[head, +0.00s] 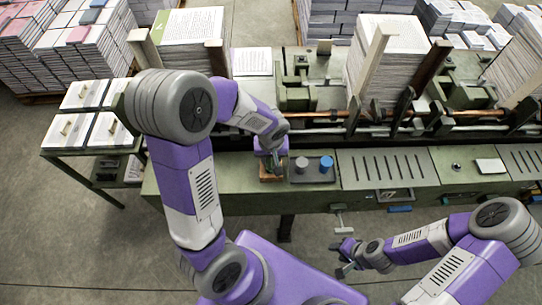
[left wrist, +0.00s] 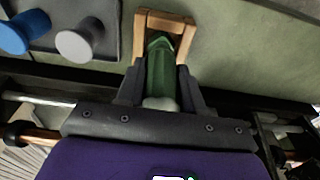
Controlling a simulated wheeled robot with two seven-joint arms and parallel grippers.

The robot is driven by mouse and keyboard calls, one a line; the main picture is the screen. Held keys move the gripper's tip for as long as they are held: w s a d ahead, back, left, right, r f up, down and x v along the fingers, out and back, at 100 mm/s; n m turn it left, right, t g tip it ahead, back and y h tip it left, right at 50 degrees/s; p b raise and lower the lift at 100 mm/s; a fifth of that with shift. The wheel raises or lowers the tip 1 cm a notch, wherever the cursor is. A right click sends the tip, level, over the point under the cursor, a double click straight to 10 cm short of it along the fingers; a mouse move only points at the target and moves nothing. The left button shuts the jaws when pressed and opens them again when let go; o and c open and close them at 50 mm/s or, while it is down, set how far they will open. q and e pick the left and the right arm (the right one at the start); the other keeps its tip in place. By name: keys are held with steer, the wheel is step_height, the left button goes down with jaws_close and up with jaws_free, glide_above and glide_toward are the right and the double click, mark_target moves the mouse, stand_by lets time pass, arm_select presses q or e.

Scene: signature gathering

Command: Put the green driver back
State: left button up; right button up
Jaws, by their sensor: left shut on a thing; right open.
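The green driver (left wrist: 161,72) is between the fingers of my left gripper (left wrist: 160,88) in the left wrist view. My left gripper is shut on it. Its far green end overlaps a small open wooden holder (left wrist: 185,40); I cannot tell whether it is inside or above it. In the head view, my left gripper (head: 270,163) is directly over the wooden holder (head: 271,179) on the green machine bench, and the driver is mostly hidden. My right gripper (head: 344,258) is open and empty, in front of the bench.
A dark tray (head: 313,178) right of the holder carries a grey knob (head: 301,164) and a blue knob (head: 326,164). Behind are machine rails and paper stacks (head: 390,60). A side table (head: 75,150) stands at left. Bare green bench surface (head: 215,190) lies left of the holder.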

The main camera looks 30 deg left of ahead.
arm_select(q)
steer(key=shift+f, duration=0.1)
steer(key=o, duration=0.6)
steer(key=shift+f, duration=0.1)
steer(key=o, duration=0.4)
steer(key=shift+o, duration=0.2)
steer(key=shift+r, duration=0.2)
steer(key=shift+r, duration=0.35)
steer(key=r, duration=0.3)
steer(key=r+p, duration=0.1)
steer(key=r, duration=0.3)
steer(key=s+r, duration=0.1)
steer(key=r, duration=0.3)
steer(key=shift+s+d+r, duration=0.1)
steer(key=shift+d+r, duration=0.05)
steer(key=shift+d, duration=0.2)
